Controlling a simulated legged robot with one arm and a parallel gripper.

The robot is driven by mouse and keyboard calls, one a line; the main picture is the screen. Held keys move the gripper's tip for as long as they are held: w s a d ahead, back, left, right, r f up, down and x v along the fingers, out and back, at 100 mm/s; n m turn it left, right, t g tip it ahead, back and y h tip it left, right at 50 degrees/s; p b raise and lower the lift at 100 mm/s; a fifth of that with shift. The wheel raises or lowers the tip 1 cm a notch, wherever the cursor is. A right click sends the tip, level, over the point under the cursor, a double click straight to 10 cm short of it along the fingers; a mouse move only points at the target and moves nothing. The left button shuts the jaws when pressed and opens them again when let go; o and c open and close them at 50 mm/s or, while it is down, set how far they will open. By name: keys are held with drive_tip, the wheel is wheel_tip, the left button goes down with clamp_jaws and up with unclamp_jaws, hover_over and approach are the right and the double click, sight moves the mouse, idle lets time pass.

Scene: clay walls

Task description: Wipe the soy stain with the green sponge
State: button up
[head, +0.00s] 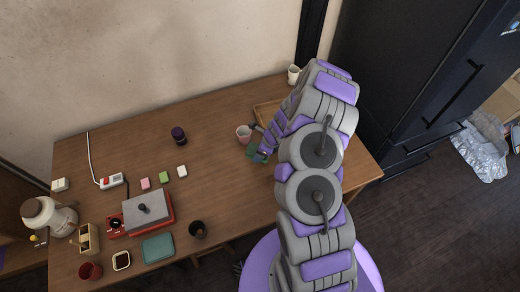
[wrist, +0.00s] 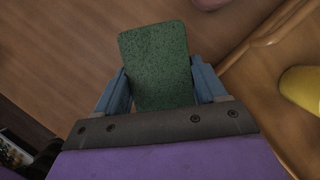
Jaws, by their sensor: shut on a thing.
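My gripper (wrist: 161,84) is shut on a dark green, speckled, flat rectangular sponge (wrist: 157,58), with one blue finger at each side. The sponge sticks out ahead of the fingers over the brown wooden table. In the head view my gripper (head: 262,154) is low over the right part of the table, and the green sponge (head: 253,150) shows at its left. I cannot tell whether the sponge touches the table. No soy stain can be made out in either view; the sponge and my arm hide part of the table.
A pinkish cup (head: 243,133) stands close beyond the sponge. A wooden tray (head: 267,111) is behind my gripper; its edge and a yellow thing (wrist: 302,87) show in the wrist view. A dark purple jar (head: 179,135) stands farther left. The table's middle is clear.

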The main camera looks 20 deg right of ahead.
drive_tip(key=shift+a+r+p, duration=0.15)
drive_tip(key=shift+r+p, duration=0.65)
drive_tip(key=shift+r, duration=0.5)
drive_tip(key=shift+d, duration=0.2)
drive_tip(key=shift+a, duration=0.1)
